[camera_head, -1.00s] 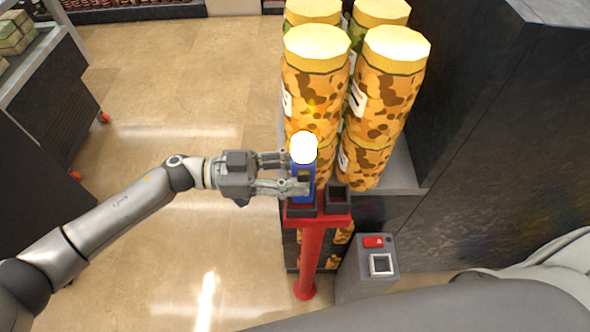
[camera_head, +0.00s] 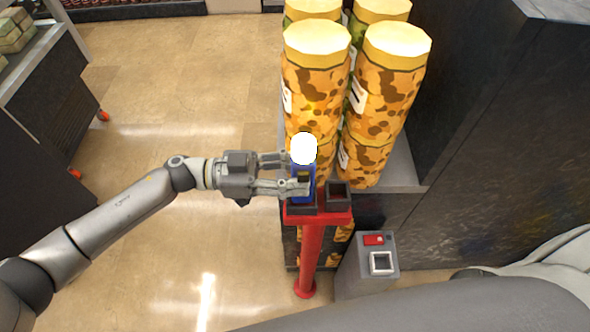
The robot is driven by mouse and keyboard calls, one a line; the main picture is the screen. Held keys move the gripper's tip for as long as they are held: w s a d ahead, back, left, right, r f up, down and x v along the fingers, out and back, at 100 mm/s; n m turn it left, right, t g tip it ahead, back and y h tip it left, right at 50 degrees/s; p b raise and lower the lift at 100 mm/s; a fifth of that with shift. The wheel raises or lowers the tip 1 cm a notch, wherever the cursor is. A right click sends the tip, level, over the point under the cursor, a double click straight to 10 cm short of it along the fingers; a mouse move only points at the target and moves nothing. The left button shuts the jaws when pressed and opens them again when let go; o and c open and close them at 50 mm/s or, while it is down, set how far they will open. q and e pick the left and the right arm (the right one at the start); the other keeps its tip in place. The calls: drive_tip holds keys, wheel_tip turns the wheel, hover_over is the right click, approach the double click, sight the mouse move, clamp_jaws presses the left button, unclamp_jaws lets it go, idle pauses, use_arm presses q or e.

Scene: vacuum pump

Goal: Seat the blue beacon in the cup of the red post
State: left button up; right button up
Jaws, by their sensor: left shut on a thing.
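The blue beacon (camera_head: 309,187) stands upright, with a glowing white top (camera_head: 303,148). My left gripper (camera_head: 304,174) comes in from the left and is shut on its blue body. The red post (camera_head: 312,250) has a red top plate carrying two dark square cups. The beacon's lower end is at the left cup (camera_head: 302,209); I cannot tell whether it is inside or just above it. The right cup (camera_head: 337,194) is empty. My right gripper is not in view.
Tall stacked jars (camera_head: 316,80) with yellow lids stand on a shelf right behind the beacon. A grey box (camera_head: 366,268) with a red button is right of the post. A dark cabinet (camera_head: 490,140) fills the right.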

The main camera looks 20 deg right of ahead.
use_arm(q)
drive_tip(key=shift+f+b, duration=1.05)
drive_tip(key=shift+f, duration=0.65)
drive_tip(key=o, duration=1.2)
drive_tip(key=shift+o, duration=0.2)
drive_tip(key=shift+a, duration=0.1)
drive_tip(key=v, duration=1.1)
drive_tip(key=shift+w+a, duration=0.2)
drive_tip(key=shift+a, duration=0.15)
